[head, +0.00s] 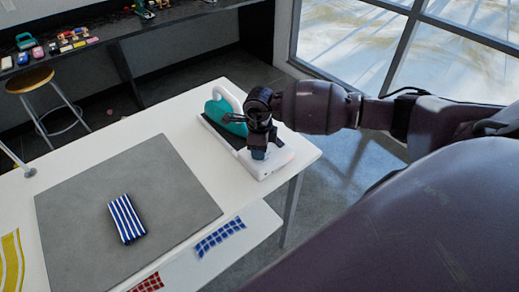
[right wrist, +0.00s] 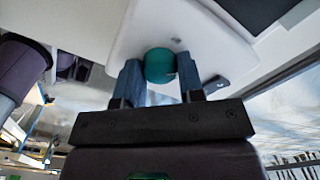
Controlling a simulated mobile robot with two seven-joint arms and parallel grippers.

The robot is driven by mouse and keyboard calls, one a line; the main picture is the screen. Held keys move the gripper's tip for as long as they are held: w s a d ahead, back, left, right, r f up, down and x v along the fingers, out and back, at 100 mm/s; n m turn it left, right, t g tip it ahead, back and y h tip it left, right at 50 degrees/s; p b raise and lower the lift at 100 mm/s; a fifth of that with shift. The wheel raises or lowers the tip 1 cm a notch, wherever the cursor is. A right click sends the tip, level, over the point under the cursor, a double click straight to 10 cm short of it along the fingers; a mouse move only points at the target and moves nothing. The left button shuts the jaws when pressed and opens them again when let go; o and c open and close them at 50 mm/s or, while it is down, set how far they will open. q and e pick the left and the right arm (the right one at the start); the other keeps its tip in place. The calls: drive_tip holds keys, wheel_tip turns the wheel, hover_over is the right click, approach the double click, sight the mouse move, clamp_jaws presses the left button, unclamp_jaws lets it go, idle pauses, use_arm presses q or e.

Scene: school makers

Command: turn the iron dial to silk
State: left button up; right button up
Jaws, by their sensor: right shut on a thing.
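The iron (head: 222,108), teal with a white handle, sits on a dark rest on a white base (head: 270,168) at the table's far right corner. My right gripper (head: 259,152) is over the front part of this base. In the right wrist view its two fingers are shut on a round teal dial (right wrist: 160,62), one on each side, against the white base (right wrist: 205,35). The dial's markings and setting cannot be read. In the head view the gripper hides the dial. My left gripper is not in view.
A grey mat (head: 90,190) with a folded blue-and-white striped cloth (head: 127,219) lies on the white table. Blue (head: 220,237), red and yellow patterned pieces lie near its front. A stool (head: 35,80) and a dark bench with small items stand behind. A window is at the back right.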

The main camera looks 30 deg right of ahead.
drive_tip(key=shift+m, duration=1.1)
drive_tip(key=shift+r, duration=0.1)
drive_tip(key=o, duration=0.9)
wheel_tip(320, 180, up, 11)
drive_tip(key=shift+f+b, duration=0.1)
drive_tip(key=shift+b, duration=0.4)
